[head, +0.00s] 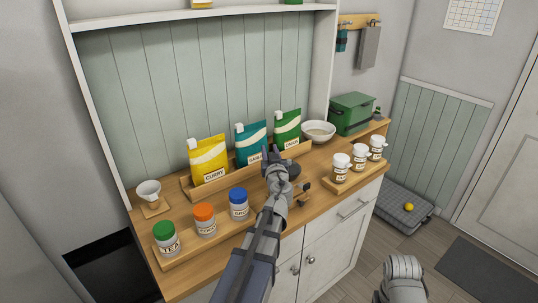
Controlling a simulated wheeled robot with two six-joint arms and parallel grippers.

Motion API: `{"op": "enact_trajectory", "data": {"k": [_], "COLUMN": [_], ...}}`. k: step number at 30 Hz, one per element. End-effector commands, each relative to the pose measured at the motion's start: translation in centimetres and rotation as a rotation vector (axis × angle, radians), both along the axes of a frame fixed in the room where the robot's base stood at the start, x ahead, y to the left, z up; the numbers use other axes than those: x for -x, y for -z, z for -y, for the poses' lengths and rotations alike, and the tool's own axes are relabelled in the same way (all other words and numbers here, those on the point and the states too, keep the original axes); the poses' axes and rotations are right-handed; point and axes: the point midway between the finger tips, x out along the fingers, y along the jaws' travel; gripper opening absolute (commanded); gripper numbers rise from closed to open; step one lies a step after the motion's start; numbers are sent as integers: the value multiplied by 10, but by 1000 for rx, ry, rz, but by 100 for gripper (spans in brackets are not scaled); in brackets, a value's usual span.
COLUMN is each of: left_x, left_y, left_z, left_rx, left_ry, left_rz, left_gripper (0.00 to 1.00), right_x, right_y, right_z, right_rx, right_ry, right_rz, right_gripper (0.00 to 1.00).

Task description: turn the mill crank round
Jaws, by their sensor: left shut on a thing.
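My left gripper (271,154) reaches over the wooden counter from the front and is shut on the mill crank, which my own fingers and wrist mostly hide. Part of the mill shows beside my wrist as a dark rounded piece (294,170). Small brown and dark parts (304,198) also show low to the right of my wrist; I cannot tell whether they belong to the mill. The crank's angle cannot be made out. My right gripper is not in view; only a grey part of my right arm shows at the bottom right.
Yellow (208,160), teal (251,143) and green (287,129) pouches stand behind my gripper. Jars with green (166,239), orange (204,220) and blue (239,204) lids stand left of my arm.

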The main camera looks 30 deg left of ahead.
Motion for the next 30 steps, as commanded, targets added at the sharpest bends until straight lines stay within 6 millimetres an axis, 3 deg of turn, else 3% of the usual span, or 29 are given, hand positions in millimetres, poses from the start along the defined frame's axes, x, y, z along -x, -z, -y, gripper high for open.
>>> {"op": "enact_trajectory", "data": {"k": [15, 30], "left_x": [-22, -26], "left_y": [0, 0], "left_z": [-3, -1], "left_rx": [-1, -1], "left_ry": [308, 363], "left_rz": [-1, 0], "left_gripper": [0, 0], "right_x": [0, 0], "right_y": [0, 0], "right_z": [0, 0], "right_rx": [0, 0], "right_ry": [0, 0], "right_rz": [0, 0], "right_gripper": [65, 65]}}
